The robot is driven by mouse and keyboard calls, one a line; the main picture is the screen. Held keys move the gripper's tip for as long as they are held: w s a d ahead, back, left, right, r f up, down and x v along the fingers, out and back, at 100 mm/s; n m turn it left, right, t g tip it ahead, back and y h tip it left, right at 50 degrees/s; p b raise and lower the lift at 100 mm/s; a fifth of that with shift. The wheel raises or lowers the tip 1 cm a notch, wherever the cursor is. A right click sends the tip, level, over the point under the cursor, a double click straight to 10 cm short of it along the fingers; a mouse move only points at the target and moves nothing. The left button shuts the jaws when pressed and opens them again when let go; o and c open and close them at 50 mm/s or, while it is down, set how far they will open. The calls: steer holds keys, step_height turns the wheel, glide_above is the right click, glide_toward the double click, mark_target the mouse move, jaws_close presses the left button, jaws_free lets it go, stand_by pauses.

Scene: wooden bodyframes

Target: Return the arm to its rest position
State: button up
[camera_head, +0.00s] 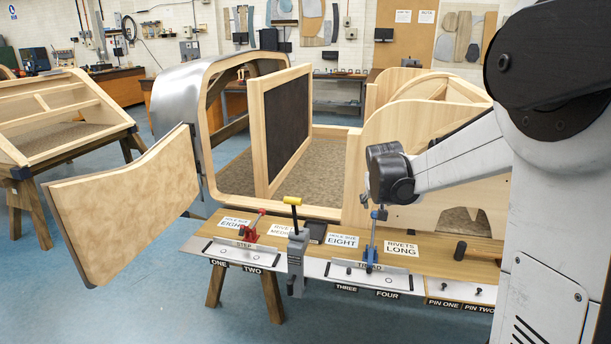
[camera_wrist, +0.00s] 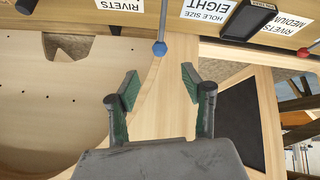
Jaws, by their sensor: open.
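My gripper (camera_wrist: 160,86) is open in the wrist view. Its two green-padded fingers stand apart, with only a pale wooden panel (camera_wrist: 150,110) showing between them and no object held. In the head view my arm reaches in from the right, bent, with its dark wrist end over the bench in front of the wooden bodyframe (camera_head: 411,122). The fingers are not clearly visible there. A blue upright tool (camera_head: 371,255) stands on the bench just below the wrist; its blue knob (camera_wrist: 159,48) shows beyond the fingertips in the wrist view.
The tool bench (camera_head: 440,250) carries labels, a red tool (camera_head: 249,232) and a grey tool with a yellow handle (camera_head: 296,255). An open wooden door (camera_head: 125,205) juts out at left. Another wooden frame (camera_head: 60,115) stands farther left. The blue floor at front left is clear.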

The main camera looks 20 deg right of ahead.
steer(key=s+a+r+y, duration=0.1)
steer(key=s+a+r, duration=0.4)
steer(key=s+a, duration=0.25)
steer(key=s+a+f+n+y, duration=0.1)
steer(key=s+a, duration=0.7)
steer(key=s, duration=0.4)
steer(key=s+a+f+n+t+y, duration=0.1)
steer(key=s+a+n+y, duration=0.1)
steer(key=s+a, duration=0.7)
steer(key=s, duration=0.4)
steer(key=shift+s, duration=0.2)
